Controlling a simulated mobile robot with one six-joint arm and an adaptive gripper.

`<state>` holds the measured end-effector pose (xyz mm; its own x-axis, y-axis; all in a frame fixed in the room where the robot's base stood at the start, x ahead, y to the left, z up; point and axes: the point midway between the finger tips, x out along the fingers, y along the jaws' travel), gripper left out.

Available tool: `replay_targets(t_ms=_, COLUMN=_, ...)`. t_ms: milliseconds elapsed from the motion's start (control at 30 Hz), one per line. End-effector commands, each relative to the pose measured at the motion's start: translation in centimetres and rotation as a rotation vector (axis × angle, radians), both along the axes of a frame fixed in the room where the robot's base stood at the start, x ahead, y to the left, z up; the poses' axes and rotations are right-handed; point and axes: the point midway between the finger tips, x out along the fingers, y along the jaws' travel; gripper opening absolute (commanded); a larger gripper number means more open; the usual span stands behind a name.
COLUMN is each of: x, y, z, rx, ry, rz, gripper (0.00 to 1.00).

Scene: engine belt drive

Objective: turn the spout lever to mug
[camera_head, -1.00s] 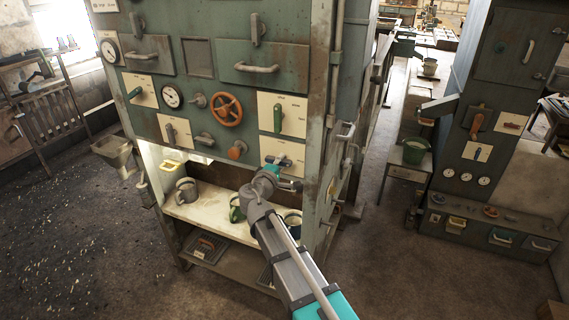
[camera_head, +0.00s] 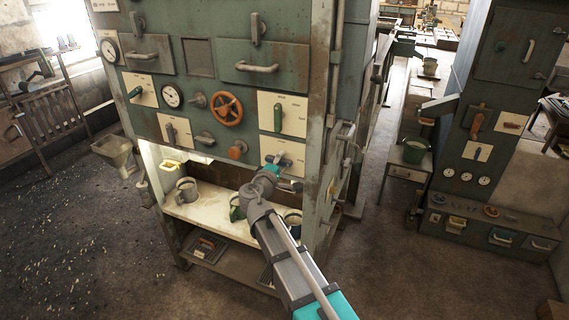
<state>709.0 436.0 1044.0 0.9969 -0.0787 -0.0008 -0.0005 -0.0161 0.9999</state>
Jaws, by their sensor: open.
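A cream plate (camera_head: 294,151) sits at the lower right of the green machine's front, with a small grey lever (camera_head: 280,160) on it. I cannot read its labels, and I cannot tell for sure that this is the spout lever. My gripper (camera_head: 289,184) is open just below and in front of this plate. Whether its fingers touch the lever is too small to tell. On the shelf below stand a grey mug (camera_head: 186,190), a green mug (camera_head: 235,208) partly behind my arm, and a dark mug (camera_head: 293,219) to the right.
Other levers are on the same front: a green-handled lever (camera_head: 277,118) above and a grey lever (camera_head: 170,133) to the left. An orange handwheel (camera_head: 227,108) and an orange knob (camera_head: 237,149) stick out nearby. The machine's corner post (camera_head: 322,110) stands close on the right.

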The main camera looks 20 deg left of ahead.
Motion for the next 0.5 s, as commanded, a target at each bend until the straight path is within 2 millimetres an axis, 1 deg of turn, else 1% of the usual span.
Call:
replay_targets(t_ms=267, x=-0.2, y=0.0, z=0.0, rx=-0.001, ry=-0.001, rz=0.000, gripper=0.63)
replay_targets(t_ms=367, x=-0.7, y=0.0, z=0.0, rx=-0.001, ry=-0.001, rz=0.000, gripper=0.63)
replay_targets(t_ms=500, x=-2.0, y=0.0, z=0.0, rx=-0.001, ry=-0.001, rz=0.000, gripper=0.63)
